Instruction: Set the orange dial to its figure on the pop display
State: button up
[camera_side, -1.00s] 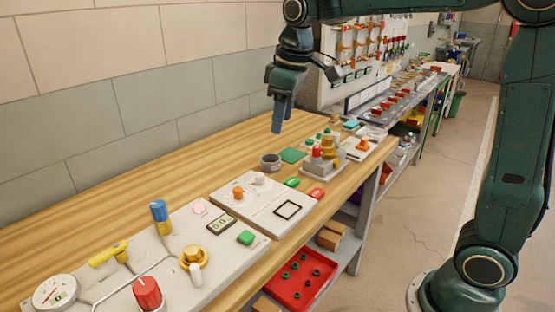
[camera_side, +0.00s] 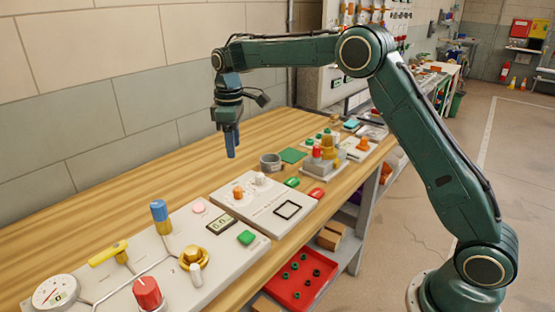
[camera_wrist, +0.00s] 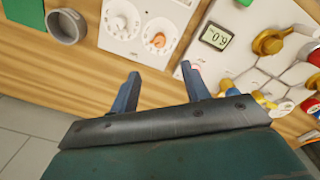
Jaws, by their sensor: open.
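The orange dial (camera_side: 238,192) sits on a pale panel (camera_side: 262,213) beside a white dial (camera_side: 259,179). In the wrist view the orange dial (camera_wrist: 157,41) has a printed scale around it, too small to read. It lies just beyond my open fingertips. My gripper (camera_side: 231,156) hangs pointing down above the bench, behind the orange dial, empty and touching nothing. In the wrist view my gripper (camera_wrist: 160,71) has its two fingers apart. A small digital display (camera_side: 221,224) is on the neighbouring panel; it shows in the wrist view (camera_wrist: 216,37) tilted, its digits uncertain.
The nearer panel carries a blue-topped knob (camera_side: 159,211), a brass valve (camera_side: 194,257), a red knob (camera_side: 147,292), a yellow lever (camera_side: 108,253) and a gauge (camera_side: 55,294). A grey cup (camera_side: 270,162) stands behind the dial panel. The bench along the wall is clear.

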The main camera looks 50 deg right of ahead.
aim_at(237, 189)
jog(key=shift+f, duration=0.15)
notch_tip(237, 189, down, 14)
jog(key=shift+d+r, duration=0.1)
jog(key=shift+r, duration=0.1)
dwell(0.6)
jog(key=c, duration=1)
